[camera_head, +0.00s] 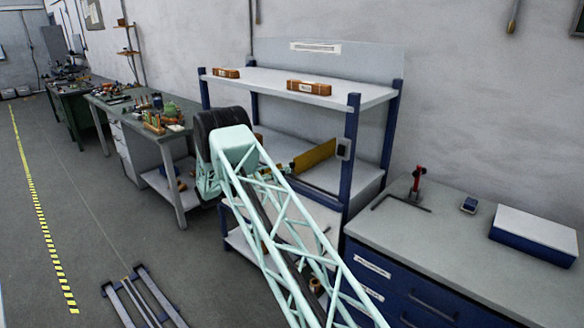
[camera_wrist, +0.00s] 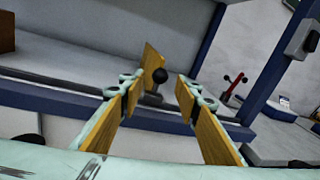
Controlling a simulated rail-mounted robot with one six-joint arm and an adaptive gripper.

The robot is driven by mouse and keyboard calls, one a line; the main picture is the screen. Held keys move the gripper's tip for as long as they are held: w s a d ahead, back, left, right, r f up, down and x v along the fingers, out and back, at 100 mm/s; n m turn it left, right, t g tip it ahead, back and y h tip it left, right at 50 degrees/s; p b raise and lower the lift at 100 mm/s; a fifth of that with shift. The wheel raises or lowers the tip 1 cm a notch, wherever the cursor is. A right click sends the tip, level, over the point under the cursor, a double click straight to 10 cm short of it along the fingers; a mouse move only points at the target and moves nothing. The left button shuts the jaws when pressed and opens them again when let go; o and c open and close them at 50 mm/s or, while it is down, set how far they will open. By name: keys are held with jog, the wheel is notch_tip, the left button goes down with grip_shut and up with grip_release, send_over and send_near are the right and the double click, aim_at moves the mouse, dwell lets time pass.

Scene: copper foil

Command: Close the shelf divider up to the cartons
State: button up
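The shelf divider (camera_head: 315,157) is a yellow upright panel on the middle board of the blue-posted shelf. In the wrist view the divider (camera_wrist: 151,57) shows nearly edge-on, with a black round knob (camera_wrist: 160,75) at its near end. My gripper (camera_wrist: 160,90) is open; its two yellow-faced fingers point at the shelf. The knob appears between the fingertips, and contact cannot be told. A brown carton (camera_wrist: 7,32) stands at the far left of the wrist view, with a gap to the divider. In the head view my arm hides most of the gripper and cartons at this level.
Two orange-brown cartons (camera_head: 309,87) (camera_head: 226,72) lie on the top board. A workbench (camera_head: 470,240) with a red-handled tool (camera_head: 418,180) is at the right.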

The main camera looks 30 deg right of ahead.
aim_at(292, 165)
jog(key=shift+w+d, duration=0.15)
jog(key=shift+d, duration=3.15)
grip_shut()
